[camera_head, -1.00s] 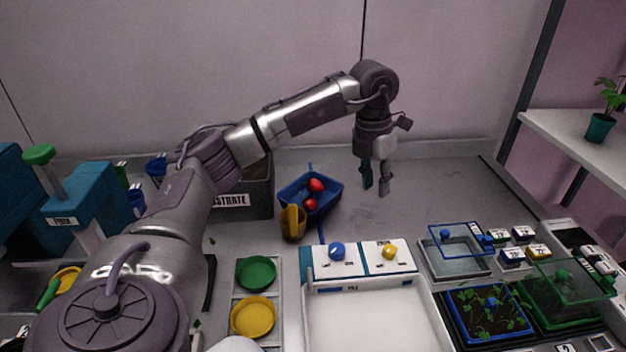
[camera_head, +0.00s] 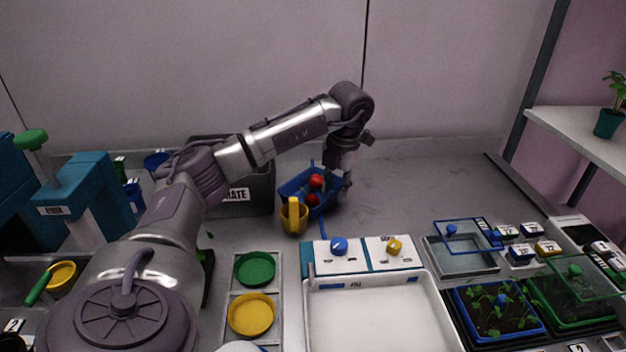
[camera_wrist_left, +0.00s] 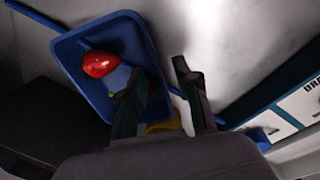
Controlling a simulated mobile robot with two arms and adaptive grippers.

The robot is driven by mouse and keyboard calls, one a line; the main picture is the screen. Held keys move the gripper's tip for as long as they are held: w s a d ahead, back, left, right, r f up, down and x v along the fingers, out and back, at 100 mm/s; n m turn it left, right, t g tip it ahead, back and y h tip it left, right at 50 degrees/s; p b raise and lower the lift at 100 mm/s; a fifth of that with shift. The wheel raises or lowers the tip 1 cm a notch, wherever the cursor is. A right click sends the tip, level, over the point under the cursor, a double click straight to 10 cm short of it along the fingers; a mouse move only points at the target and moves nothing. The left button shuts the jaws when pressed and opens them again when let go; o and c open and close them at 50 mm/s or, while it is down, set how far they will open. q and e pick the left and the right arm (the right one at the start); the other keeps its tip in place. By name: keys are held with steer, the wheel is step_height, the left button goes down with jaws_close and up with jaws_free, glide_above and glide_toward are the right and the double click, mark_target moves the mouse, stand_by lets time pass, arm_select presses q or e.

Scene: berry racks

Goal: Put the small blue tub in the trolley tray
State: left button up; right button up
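The small blue tub (camera_head: 291,196) stands on the grey bench, with red berries inside. It also shows in the left wrist view (camera_wrist_left: 147,37), with one red berry in plain sight. My left gripper (camera_head: 343,188) is at the tub's right side, pointing down. In the left wrist view its fingers (camera_wrist_left: 158,84) are apart, one over the tub's inside and one outside, with the rim between them. Contact cannot be told. A white tray (camera_head: 372,322), possibly the trolley tray, is at the front middle and looks empty. My right gripper is not in view.
A yellow cup (camera_head: 293,220) stands close in front of the tub. A dark substrate bin (camera_head: 262,190) is behind left. A panel with blue and yellow knobs (camera_head: 366,255) borders the white tray. Seedling trays (camera_head: 497,312) are at the right. The bench right of the tub is clear.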

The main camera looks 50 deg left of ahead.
mark_target(333, 196)
arm_select(q)
steer(key=f, duration=0.1)
steer(key=a+f, duration=0.1)
steer(key=f, duration=0.1)
steer(key=shift+f, duration=0.25)
steer(key=shift+d, duration=0.1)
jaws_close()
steer(key=shift+r, duration=0.15)
steer(key=shift+w+r, duration=0.1)
steer(key=shift+r, duration=0.8)
steer(key=shift+w+d+r, duration=0.1)
steer(key=shift+w+r, duration=0.05)
steer(key=shift+r, duration=0.5)
steer(key=shift+w+d+r, duration=0.1)
steer(key=shift+r, duration=0.5)
steer(key=w+d+r, duration=0.6)
steer(key=w+d, duration=0.1)
steer(key=w, duration=0.1)
steer(key=shift+w+r, duration=0.2)
steer(key=shift+r, duration=0.1)
